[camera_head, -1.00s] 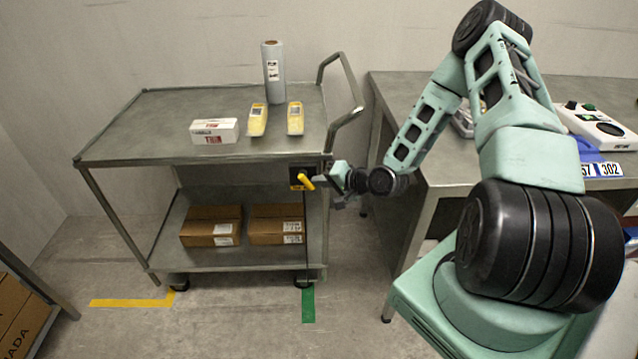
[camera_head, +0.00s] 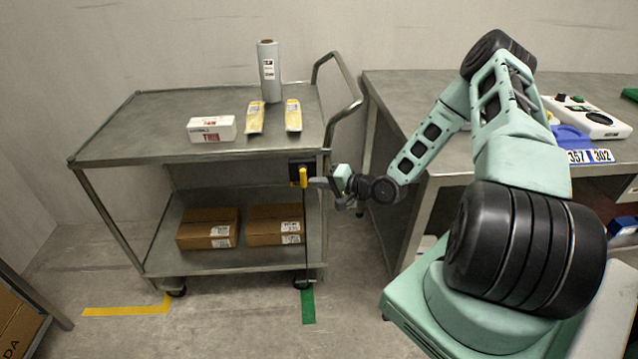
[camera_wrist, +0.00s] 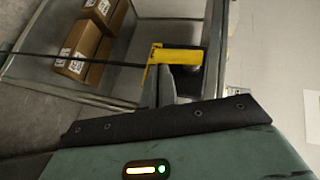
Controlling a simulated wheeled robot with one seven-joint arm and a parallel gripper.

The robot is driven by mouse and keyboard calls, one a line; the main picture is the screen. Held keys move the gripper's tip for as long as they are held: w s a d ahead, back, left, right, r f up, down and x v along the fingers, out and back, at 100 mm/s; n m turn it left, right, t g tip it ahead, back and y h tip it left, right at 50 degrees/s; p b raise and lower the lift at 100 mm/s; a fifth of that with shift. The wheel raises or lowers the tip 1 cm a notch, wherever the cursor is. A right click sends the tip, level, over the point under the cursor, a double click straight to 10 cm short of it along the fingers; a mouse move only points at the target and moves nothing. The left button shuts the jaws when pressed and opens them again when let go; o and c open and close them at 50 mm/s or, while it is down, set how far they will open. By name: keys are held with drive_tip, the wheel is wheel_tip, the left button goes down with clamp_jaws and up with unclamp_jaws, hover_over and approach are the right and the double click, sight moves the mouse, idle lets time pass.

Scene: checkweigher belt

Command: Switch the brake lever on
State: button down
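The yellow brake lever (camera_head: 303,177) is on a black plate (camera_head: 295,170) at the front right of the metal cart (camera_head: 140,158), just below its top. In the head view the lever looks short and close to vertical. In the wrist view the yellow lever (camera_wrist: 180,56) lies crosswise just beyond my grey fingertip. My gripper (camera_head: 318,182) is right of the lever, its tip against or very close to it; contact is not clear. The fingers also show in the wrist view (camera_wrist: 158,88), bunched in one narrow shape, so their opening cannot be judged.
The cart carries a roll (camera_head: 269,72), a white box (camera_head: 211,129) and two yellow packs (camera_head: 255,117) on top, with two cartons (camera_head: 208,229) below. A metal table (camera_head: 400,90) stands to the right, close to my arm. Yellow tape (camera_head: 125,311) and green tape (camera_head: 308,305) mark the floor.

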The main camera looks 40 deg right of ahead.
drive_tip(key=shift+w+a+f+b, duration=0.4)
drive_tip(key=shift+w+a+f, duration=0.3)
drive_tip(key=shift+a+f, duration=0.3)
drive_tip(key=shift+w+a, duration=0.1)
drive_tip(key=shift+a, duration=0.05)
idle(0.4)
wheel_tip(320, 180, up, 10)
drive_tip(key=shift+w+a+r+p, duration=0.15)
drive_tip(key=shift+p, duration=0.25)
